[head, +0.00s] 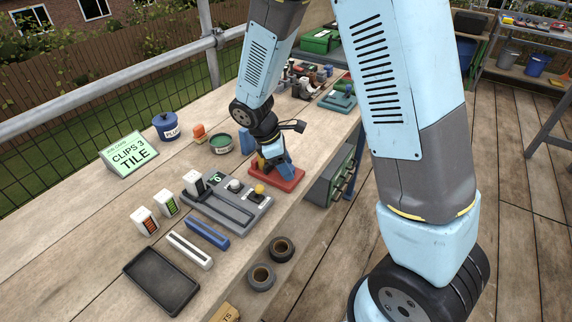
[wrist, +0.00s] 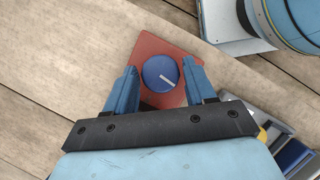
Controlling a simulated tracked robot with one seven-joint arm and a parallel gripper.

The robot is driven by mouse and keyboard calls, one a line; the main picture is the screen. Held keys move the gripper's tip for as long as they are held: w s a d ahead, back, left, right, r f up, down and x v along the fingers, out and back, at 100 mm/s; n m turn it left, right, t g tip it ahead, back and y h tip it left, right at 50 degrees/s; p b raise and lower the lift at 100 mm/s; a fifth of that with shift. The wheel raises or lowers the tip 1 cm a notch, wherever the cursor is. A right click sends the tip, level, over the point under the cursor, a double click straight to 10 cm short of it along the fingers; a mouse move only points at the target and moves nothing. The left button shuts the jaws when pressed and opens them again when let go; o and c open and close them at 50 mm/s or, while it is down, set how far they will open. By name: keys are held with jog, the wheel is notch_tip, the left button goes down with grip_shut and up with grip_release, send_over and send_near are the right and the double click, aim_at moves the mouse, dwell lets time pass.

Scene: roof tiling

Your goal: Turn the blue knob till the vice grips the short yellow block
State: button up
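My gripper (wrist: 163,76) is open, with one blue finger on each side of the knob; a gap shows at the left finger, and contact at the right finger is unclear. In the head view my gripper (head: 272,160) is low over the red plate (head: 288,183) and hides the knob. I cannot make out the vice's jaws or a short yellow block; my arm and gripper cover part of that area.
A grey slotted fixture (head: 222,212) with a yellow ball-shaped top (head: 259,189) stands beside the red plate. A green tin (head: 221,144), blue pot (head: 167,126), black tray (head: 160,281) and dark rolls (head: 281,249) are on the bench. The bench's front edge is close to the plate.

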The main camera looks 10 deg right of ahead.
jog(key=c, duration=0.7)
jog(key=shift+c, duration=0.2)
jog(key=shift+m, duration=0.3)
jog(key=o, duration=1.1)
jog(key=shift+c, duration=0.2)
jog(key=v, duration=1.3)
jog(key=shift+a+r, duration=0.2)
jog(key=shift+r, duration=0.1)
jog(key=shift+w, duration=0.1)
